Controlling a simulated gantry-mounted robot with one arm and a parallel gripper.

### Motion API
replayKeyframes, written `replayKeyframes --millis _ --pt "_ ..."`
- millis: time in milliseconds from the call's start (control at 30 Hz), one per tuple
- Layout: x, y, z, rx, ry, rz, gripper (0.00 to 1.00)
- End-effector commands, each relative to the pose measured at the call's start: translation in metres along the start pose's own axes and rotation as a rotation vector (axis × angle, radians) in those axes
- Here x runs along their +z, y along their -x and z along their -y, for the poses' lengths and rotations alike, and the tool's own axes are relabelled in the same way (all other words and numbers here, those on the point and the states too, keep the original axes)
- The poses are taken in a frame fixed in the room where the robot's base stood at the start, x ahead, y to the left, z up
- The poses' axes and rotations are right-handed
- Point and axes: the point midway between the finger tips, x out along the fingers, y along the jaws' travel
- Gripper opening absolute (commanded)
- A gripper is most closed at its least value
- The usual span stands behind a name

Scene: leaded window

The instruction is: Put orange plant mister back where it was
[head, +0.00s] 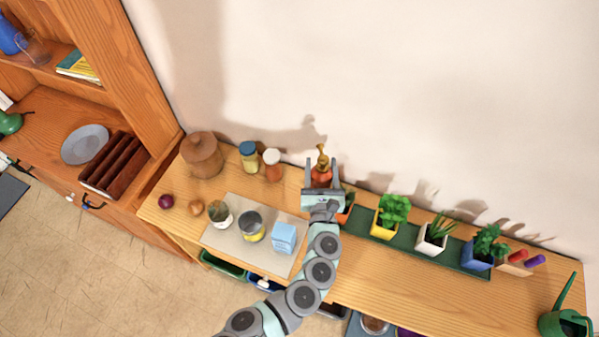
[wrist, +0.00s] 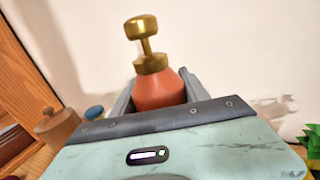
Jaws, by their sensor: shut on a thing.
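The orange plant mister (head: 321,174) has an orange body and a brass-coloured spray top. It stands between the fingers of my gripper (head: 322,172), near the wall at the back of the wooden counter. In the wrist view the mister (wrist: 160,90) is upright, and my gripper (wrist: 160,92) is shut on its body. Its lower part is hidden behind my gripper, so I cannot tell whether it touches the counter.
To the left stand a brown lidded pot (head: 202,155) and two jars. A mat (head: 215,240) holds a few containers. Just right is a green tray (head: 385,234) of potted plants. A green watering can (head: 562,322) is at far right.

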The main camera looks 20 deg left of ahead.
Motion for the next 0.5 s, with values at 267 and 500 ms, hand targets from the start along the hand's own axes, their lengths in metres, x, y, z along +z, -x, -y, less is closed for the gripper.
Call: replayKeyframes --millis 267,500 --pt "-0.078 -0.063 -0.054 0.221 0.0 -0.002 0.0" --pt "-0.089 -0.071 -0.064 0.262 0.001 -0.001 0.0"
